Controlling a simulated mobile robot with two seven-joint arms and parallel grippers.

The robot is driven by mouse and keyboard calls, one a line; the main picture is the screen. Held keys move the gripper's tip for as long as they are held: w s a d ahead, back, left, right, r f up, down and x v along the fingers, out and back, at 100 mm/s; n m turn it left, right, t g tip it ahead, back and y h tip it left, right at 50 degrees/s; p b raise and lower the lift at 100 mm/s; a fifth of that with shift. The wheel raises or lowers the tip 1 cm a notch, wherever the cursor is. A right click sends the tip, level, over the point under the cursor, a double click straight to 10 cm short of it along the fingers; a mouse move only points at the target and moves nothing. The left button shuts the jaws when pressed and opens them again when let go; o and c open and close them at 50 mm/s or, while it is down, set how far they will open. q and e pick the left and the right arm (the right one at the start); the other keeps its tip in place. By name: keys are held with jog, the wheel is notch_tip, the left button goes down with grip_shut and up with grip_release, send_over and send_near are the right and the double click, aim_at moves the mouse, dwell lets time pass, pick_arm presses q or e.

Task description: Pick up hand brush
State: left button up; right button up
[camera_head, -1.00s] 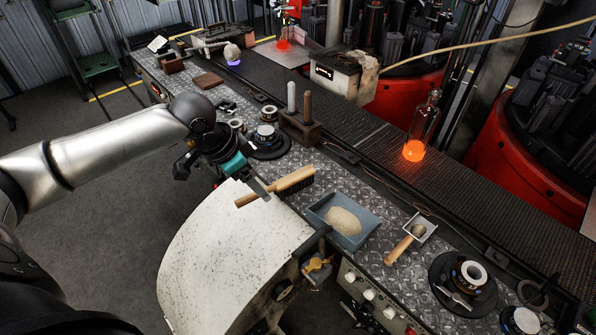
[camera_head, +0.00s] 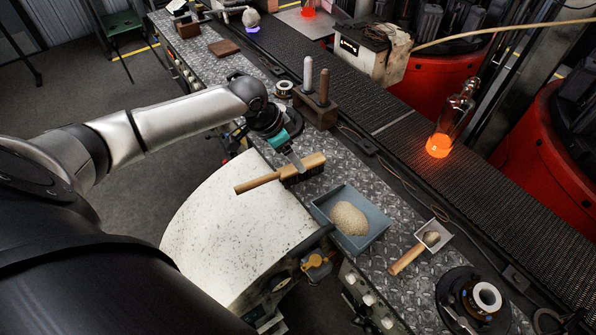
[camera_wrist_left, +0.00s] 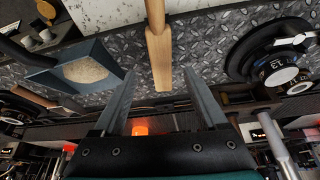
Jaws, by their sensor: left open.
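The hand brush (camera_head: 262,181) has a light wooden handle and a block with dark bristles. In the head view it lies by the white curved cover and the metal bench top, handle to the left. My left gripper (camera_head: 298,163) is open at the bristle-block end, its finger overlapping the block in the picture. In the left wrist view the wooden brush (camera_wrist_left: 158,52) comes down from the top, its end between the open fingertips (camera_wrist_left: 159,73) in the picture. I cannot tell whether the fingers straddle it in depth. The bristles are hidden there. My right gripper is not in view.
A blue-grey tray (camera_head: 376,237) of sandy powder sits right of the brush. A wooden-handled scoop (camera_head: 405,262) lies beyond it. A wooden block (camera_head: 316,112) holds two upright tools behind the gripper. A glowing bottle (camera_head: 440,143) stands on the dark conveyor.

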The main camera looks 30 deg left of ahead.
pick_arm(q)
jog(key=shift+a+x, duration=0.2)
jog(key=shift+x, duration=2.55)
jog(key=shift+s, duration=0.15)
jog(key=shift+c, duration=0.3)
grip_shut()
